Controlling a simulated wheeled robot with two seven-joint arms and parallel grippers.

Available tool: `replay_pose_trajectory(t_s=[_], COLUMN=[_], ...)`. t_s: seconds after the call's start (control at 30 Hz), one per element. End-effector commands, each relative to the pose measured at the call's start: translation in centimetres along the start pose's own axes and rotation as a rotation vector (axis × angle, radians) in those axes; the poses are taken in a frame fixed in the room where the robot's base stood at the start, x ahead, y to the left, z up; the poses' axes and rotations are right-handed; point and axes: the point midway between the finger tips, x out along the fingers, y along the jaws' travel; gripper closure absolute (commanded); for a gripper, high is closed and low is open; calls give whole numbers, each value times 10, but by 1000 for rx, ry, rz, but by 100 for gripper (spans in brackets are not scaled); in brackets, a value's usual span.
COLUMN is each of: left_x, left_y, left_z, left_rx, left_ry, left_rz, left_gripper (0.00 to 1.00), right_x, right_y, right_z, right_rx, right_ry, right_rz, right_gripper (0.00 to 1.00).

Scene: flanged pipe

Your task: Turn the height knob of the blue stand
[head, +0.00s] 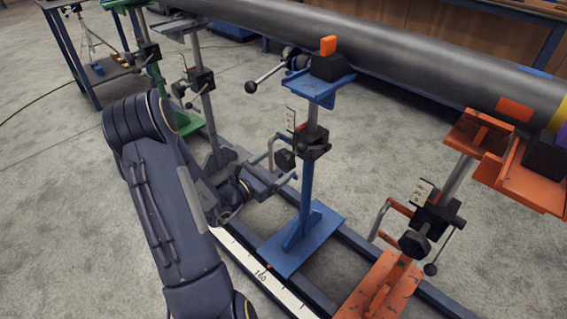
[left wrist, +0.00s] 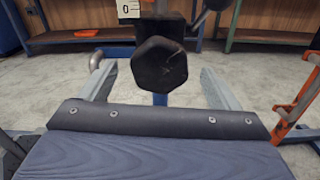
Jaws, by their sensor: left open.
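The blue stand (head: 305,190) stands upright on the floor rail, its blue foot plate flat. Its height knob, a black faceted knob (head: 285,160), sticks out from the clamp on the post toward my left gripper (head: 276,172). In the left wrist view the knob (left wrist: 160,65) fills the upper middle, between the two grey fingers, with a gap on either side. My left gripper is open and holds nothing. How deep the knob sits between the fingertips is hard to tell. My right gripper is not in view.
A grey bent handle (head: 285,138) stands close beside the knob. A long grey pipe (head: 400,75) runs above the stands. An orange stand (head: 410,240) is to the right, grey (head: 208,110) and green (head: 165,85) stands to the left. A scale strip (head: 260,272) lies along the rail.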

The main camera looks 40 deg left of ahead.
Motion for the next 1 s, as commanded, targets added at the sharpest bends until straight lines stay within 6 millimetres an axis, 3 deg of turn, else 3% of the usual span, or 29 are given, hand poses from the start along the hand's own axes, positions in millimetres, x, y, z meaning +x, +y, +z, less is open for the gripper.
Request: replay_pose_trajectory(t_s=[0.23,0.6,0.93,1.0], left_x=[33,38,38,38], left_y=[-1,0,0,0], left_z=[-1,0,0,0], left_rx=[-1,-4,-4,-4], left_ry=[-1,1,1,1], left_rz=[-2,0,0,0], left_gripper=[16,18,61,61], right_x=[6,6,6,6], right_y=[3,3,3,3], right_z=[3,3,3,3], right_rx=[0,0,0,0], right_ry=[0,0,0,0], right_rz=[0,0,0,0], right_gripper=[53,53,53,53])
